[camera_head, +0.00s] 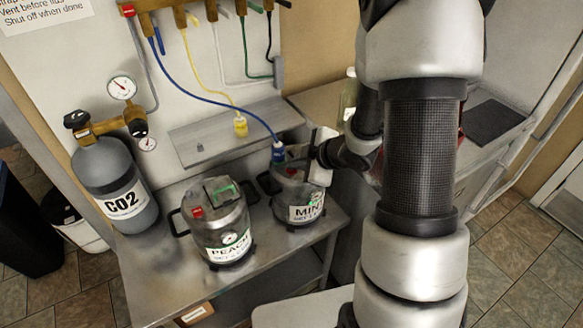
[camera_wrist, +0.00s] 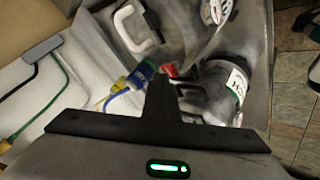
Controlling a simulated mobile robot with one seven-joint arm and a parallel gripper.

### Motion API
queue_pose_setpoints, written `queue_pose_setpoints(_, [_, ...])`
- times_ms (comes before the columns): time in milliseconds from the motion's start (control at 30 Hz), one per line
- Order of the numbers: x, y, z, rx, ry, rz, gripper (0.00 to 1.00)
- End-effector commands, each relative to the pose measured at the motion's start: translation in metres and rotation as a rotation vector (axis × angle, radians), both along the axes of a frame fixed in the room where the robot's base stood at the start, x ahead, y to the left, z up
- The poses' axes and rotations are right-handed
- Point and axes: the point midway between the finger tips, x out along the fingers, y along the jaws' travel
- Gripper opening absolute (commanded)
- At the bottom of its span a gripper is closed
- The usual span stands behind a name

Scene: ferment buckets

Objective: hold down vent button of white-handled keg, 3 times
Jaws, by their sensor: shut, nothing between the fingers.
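The keg lettered "MIN" (camera_head: 305,212) stands on the steel bench, a blue hose connector (camera_head: 278,152) on its top. A white handle-like piece (camera_head: 321,172) shows at its right side. The wrist view shows a white loop handle (camera_wrist: 135,28). My gripper (camera_head: 297,163) is shut over the top of this keg, its tips partly hidden by the arm. In the wrist view my shut fingers (camera_wrist: 160,78) end close to a red button (camera_wrist: 170,70), beside the blue connector (camera_wrist: 140,75). I cannot tell whether they touch or press it.
A CO2 cylinder (camera_head: 118,190) with gauges stands further left. Blue and yellow hoses hang from the wall manifold. Tiled floor (camera_head: 500,235) lies right of the bench.

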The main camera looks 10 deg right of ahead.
Motion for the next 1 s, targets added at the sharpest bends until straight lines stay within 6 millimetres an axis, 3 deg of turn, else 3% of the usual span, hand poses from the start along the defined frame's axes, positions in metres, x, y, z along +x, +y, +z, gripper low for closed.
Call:
queue_pose_setpoints(100, [0.0, 0.0, 0.01, 0.0, 0.0, 0.0, 0.0])
queue_pose_setpoints(567, [0.0, 0.0, 0.014, 0.001, -0.002, 0.0, 0.0])
queue_pose_setpoints(1000, [0.0, 0.0, 0.058, 0.001, -0.002, 0.001, 0.0])
